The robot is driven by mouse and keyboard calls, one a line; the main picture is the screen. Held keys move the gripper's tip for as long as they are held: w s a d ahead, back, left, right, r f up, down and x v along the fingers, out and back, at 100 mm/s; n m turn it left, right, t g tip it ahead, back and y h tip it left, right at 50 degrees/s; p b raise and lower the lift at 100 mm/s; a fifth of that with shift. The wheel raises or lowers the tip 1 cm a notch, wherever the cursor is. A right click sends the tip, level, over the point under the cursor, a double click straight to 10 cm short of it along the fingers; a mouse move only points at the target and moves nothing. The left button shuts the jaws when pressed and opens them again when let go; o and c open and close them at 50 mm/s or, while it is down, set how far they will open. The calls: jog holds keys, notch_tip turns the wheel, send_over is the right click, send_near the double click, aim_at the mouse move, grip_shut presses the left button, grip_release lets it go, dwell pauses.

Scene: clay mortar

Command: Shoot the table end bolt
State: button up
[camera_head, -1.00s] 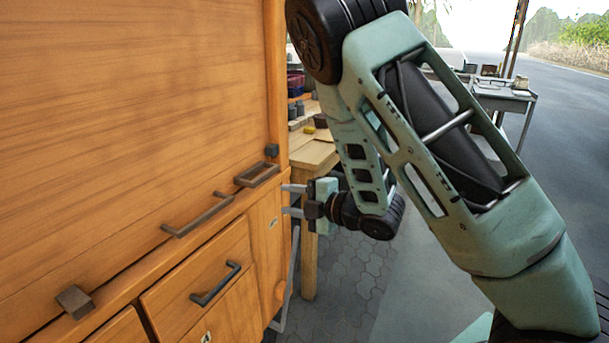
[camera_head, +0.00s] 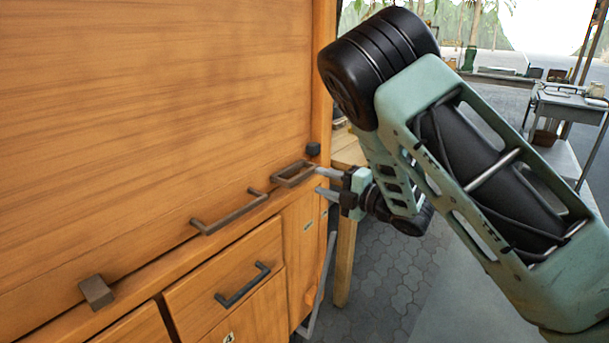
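A wooden cabinet (camera_head: 150,120) fills the left side of the view. A dark rectangular metal loop (camera_head: 293,174) sits on its ledge near the right corner and looks like the end bolt's handle, though the picture does not make this certain. My gripper (camera_head: 317,181) is just right of the loop, its two pale fingers pointing left and set apart. It is open, and nothing shows between the fingers. The upper fingertip is very near the loop; I cannot tell whether they touch.
A long bar handle (camera_head: 230,212) lies left of the loop. Small dark blocks sit above the loop (camera_head: 313,149) and at lower left (camera_head: 97,291). A drawer handle (camera_head: 242,285) juts out below. A wooden bench (camera_head: 346,150) stands behind. Paved floor (camera_head: 385,275) is clear at right.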

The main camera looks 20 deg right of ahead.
aim_at(306, 176)
jog(key=x, duration=0.6)
jog(key=shift+w+a, duration=0.2)
jog(key=shift+a, duration=0.05)
